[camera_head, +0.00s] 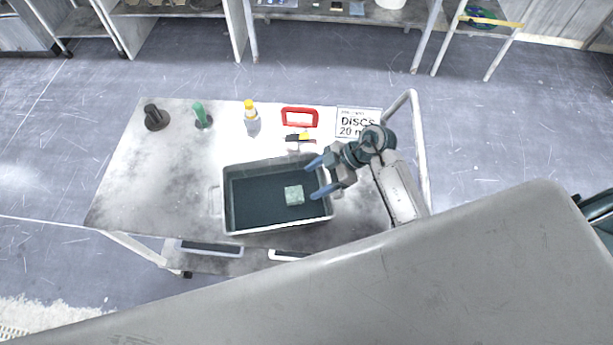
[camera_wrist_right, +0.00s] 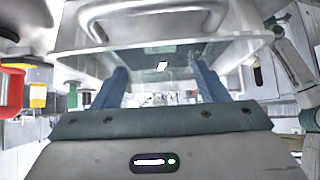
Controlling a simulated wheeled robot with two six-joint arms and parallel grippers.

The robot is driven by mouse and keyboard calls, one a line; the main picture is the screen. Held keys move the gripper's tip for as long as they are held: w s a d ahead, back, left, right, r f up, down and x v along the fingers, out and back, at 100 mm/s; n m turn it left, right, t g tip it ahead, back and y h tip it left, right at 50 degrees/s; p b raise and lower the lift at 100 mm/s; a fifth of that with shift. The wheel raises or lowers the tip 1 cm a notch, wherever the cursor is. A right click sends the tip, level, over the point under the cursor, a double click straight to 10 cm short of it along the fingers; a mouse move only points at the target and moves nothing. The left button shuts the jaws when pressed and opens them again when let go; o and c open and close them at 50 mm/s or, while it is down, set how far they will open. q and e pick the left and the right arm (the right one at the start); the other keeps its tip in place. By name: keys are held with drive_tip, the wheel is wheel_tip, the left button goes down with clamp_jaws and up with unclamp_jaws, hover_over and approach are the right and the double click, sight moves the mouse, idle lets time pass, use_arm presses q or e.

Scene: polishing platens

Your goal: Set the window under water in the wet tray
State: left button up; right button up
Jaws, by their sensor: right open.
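The wet tray (camera_head: 228,205) is a grey rectangular tub with a dark inside, standing on the cart. A small pale greenish square, which looks like the window (camera_head: 294,195), lies inside the tray, right of its middle. My right gripper (camera_head: 314,179) is open at the tray's right side, its blue fingers pointing left over the rim, apart from the window. In the right wrist view the two blue fingers stand wide apart with nothing between them, and the tray (camera_wrist_right: 262,40) shows behind them. The water surface is hard to make out. My left gripper is not in view.
On the cart top (camera_head: 150,190) stand a black knob-like object (camera_head: 155,118), a green-handled tool (camera_head: 200,115), a yellow-capped bottle (camera_head: 251,120), a red-handled frame (camera_head: 300,117) and a sign (camera_head: 357,122). A rail rises at the cart's right end. The cart's left part is clear.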

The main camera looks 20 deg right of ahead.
drive_tip(key=p+v, duration=0.2)
drive_tip(key=v, duration=0.1)
drive_tip(key=shift+d+r, duration=0.25)
drive_tip(key=shift+r, duration=0.1)
drive_tip(key=shift+s+d+r+p, duration=0.1)
drive_tip(key=shift+d+r+p, duration=0.2)
drive_tip(key=shift+d, duration=0.15)
idle(2.7)
